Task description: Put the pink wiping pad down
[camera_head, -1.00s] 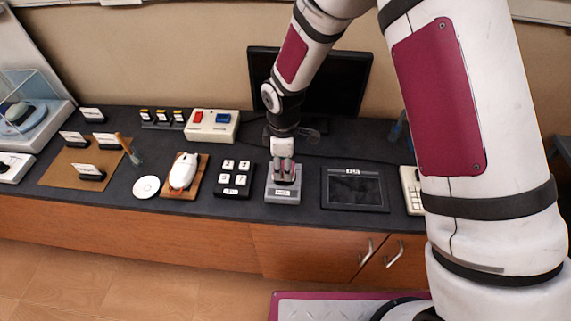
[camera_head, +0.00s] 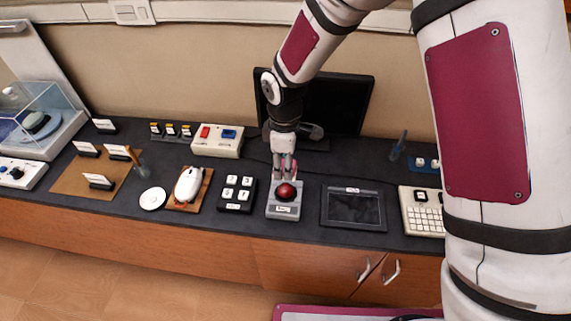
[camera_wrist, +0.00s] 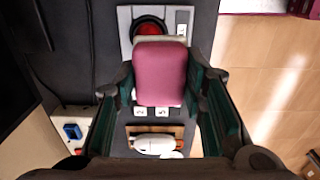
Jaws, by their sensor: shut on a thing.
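My gripper (camera_head: 284,158) hangs above the dark counter, just behind a grey device (camera_head: 283,212) with a red ball (camera_head: 287,191) on top. In the wrist view, the pink wiping pad (camera_wrist: 160,73) sits between the two green-lined fingers of my gripper (camera_wrist: 161,85), which is shut on it. The pad partly covers the red ball (camera_wrist: 150,30) from that side. In the head view the pad is small and mostly hidden by the fingers. Whether it touches the device is hard to tell.
A black keypad (camera_head: 237,195) stands left of the grey device and a dark tablet (camera_head: 353,208) right of it. A white mouse (camera_head: 188,184) and white disc (camera_head: 152,198) lie farther left. A monitor (camera_head: 343,103) stands behind my gripper.

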